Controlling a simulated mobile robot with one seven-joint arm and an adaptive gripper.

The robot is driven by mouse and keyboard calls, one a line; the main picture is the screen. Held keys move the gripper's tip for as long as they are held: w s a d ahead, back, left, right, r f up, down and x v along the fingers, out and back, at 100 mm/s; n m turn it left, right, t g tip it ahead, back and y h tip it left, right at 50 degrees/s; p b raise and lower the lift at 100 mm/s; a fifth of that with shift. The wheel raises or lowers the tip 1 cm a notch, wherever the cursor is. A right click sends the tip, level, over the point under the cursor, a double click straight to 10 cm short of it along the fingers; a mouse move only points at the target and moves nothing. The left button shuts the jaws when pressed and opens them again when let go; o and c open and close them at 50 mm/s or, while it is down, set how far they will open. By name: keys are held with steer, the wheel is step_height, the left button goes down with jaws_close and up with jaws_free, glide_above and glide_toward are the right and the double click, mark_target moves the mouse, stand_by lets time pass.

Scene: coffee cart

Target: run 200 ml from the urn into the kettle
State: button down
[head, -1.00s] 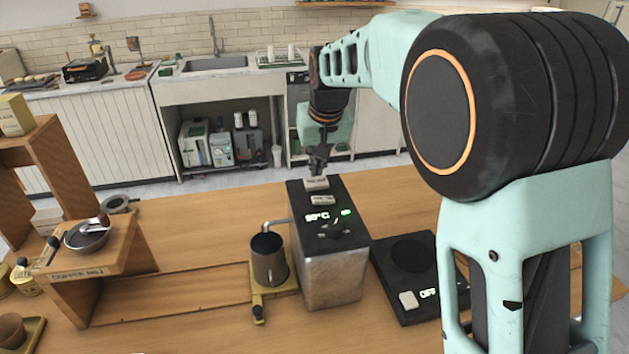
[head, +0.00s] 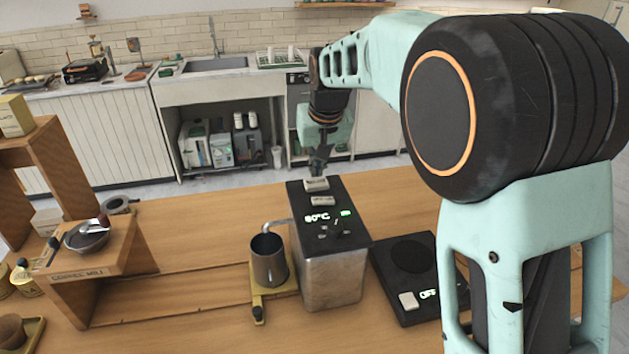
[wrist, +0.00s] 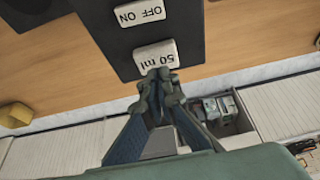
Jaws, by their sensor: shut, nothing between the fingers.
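The urn (head: 332,275) is a metal box with a black top, a lit green display reading about 90°C and two pale buttons. My gripper (head: 317,172) is shut and empty, pointing down at the urn's far button. In the wrist view my fingertips (wrist: 160,78) are at the edge of the "50 ml" button (wrist: 156,57); I cannot tell if they touch. The "OFF ON" button (wrist: 139,13) lies beyond.
The kettle stands on a yellow stand (head: 258,299). A black hot plate (head: 389,284) marked OFF is right of the urn. A wooden stand (head: 85,285) with a dark bowl (head: 87,238) is at the left. The wooden counter (head: 200,235) between is clear.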

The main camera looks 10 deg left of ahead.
steer(key=shift+f+b, duration=0.65)
steer(key=shift+f, duration=0.35)
steer(key=shift+r+p, duration=0.75)
steer(key=shift+r, duration=0.25)
steer(key=shift+f+b, duration=0.65)
steer(key=shift+f, duration=0.3)
stand_by(2.0)
steer(key=shift+r+p, duration=0.7)
steer(key=shift+r, duration=0.25)
